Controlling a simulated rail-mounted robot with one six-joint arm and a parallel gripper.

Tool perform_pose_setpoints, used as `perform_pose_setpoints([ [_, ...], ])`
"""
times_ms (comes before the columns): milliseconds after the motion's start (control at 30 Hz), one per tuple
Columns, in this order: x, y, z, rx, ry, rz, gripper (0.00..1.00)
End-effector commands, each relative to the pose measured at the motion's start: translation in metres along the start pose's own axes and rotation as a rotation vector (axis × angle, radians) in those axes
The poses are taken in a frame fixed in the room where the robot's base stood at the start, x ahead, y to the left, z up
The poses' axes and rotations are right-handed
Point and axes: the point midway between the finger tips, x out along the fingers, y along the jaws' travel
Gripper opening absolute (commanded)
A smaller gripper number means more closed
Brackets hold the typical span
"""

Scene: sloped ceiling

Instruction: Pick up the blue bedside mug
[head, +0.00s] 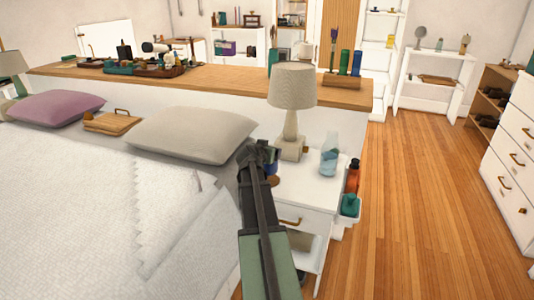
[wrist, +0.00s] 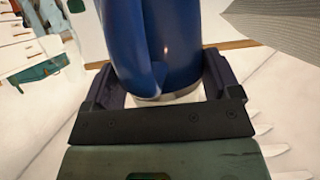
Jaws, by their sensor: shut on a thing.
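The blue mug (wrist: 190,45) fills the middle of the wrist view, with its handle (wrist: 148,45) toward the camera. My gripper (wrist: 158,78) is shut on it, one dark finger on either side. In the head view my gripper (head: 262,152) is at the left edge of the white bedside table (head: 312,190), beside the lamp. My gripper and arm hide most of the mug there. I cannot tell whether the mug still touches the tabletop.
A lamp (head: 291,100) stands close behind my gripper. A clear bluish bottle (head: 329,162) stands to its right. An orange bottle (head: 353,175) and a teal container (head: 349,206) are at the table's right side. The bed (head: 90,210) lies left. The wooden floor right is clear.

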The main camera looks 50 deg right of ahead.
Motion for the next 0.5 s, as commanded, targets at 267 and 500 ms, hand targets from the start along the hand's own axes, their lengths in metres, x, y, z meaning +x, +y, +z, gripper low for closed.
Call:
perform_pose_setpoints([
  [267,-0.045,0.000,-0.109,0.000,0.000,0.000,0.33],
  [500,-0.060,0.000,-0.144,0.000,0.000,0.000,0.33],
])
